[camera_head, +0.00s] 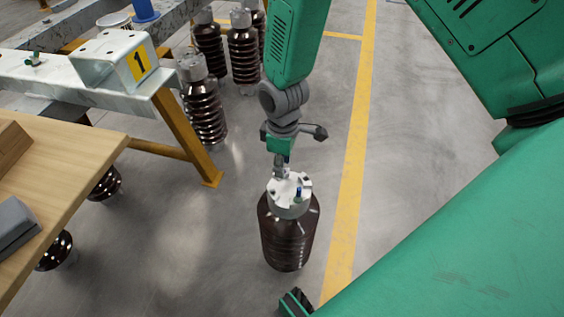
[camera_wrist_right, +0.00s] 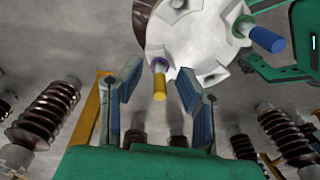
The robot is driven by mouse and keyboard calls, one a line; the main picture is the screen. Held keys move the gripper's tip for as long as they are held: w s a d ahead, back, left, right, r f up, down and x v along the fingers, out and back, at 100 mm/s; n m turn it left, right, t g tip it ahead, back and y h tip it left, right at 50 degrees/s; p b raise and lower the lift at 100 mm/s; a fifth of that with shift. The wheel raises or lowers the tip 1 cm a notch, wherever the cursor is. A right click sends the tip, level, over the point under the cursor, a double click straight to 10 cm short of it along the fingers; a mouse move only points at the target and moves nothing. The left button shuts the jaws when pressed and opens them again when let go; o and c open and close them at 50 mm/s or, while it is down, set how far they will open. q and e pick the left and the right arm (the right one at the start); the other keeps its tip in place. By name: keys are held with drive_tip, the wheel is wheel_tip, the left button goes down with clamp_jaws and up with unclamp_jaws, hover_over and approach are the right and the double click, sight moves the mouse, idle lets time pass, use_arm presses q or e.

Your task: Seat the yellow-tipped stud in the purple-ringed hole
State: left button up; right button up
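The yellow-tipped stud (camera_wrist_right: 159,88) shows in the right wrist view, its other end at the purple-ringed hole (camera_wrist_right: 160,64) in the white flange (camera_wrist_right: 200,35). I cannot tell how deep it sits. The flange (camera_head: 290,204) tops a dark brown insulator (camera_head: 288,240) upright on the floor in the head view. My right gripper (camera_head: 281,170) is at the flange's far edge. In the right wrist view my right gripper (camera_wrist_right: 158,76) is open, its blue-grey fingers either side of the stud with gaps. My left gripper cannot be made out for sure.
A blue-tipped stud (camera_wrist_right: 268,40) stands out from the flange. A green part (camera_wrist_right: 300,30) is close by it. A wooden table (camera_head: 60,150) and a white steel beam (camera_head: 75,82) on yellow legs are at left. Several insulators (camera_head: 204,110) stand behind. Floor at right is partly clear.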

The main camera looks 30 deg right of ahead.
wheel_tip(320, 180, up, 12)
drive_tip(key=p, duration=0.5)
drive_tip(key=shift+r, duration=0.15)
idle(0.4)
drive_tip(key=s+f+m+p, duration=0.3)
drive_tip(key=s+p, duration=0.1)
drive_tip(key=s, duration=0.7)
drive_tip(key=s+d+f+m+p, duration=0.1)
drive_tip(key=s+f+m+p, duration=0.3)
drive_tip(key=s, duration=0.7)
drive_tip(key=shift+s+f+t+p, duration=0.2)
drive_tip(key=shift+s+t+p, duration=0.05)
drive_tip(key=shift+t+p, duration=0.1)
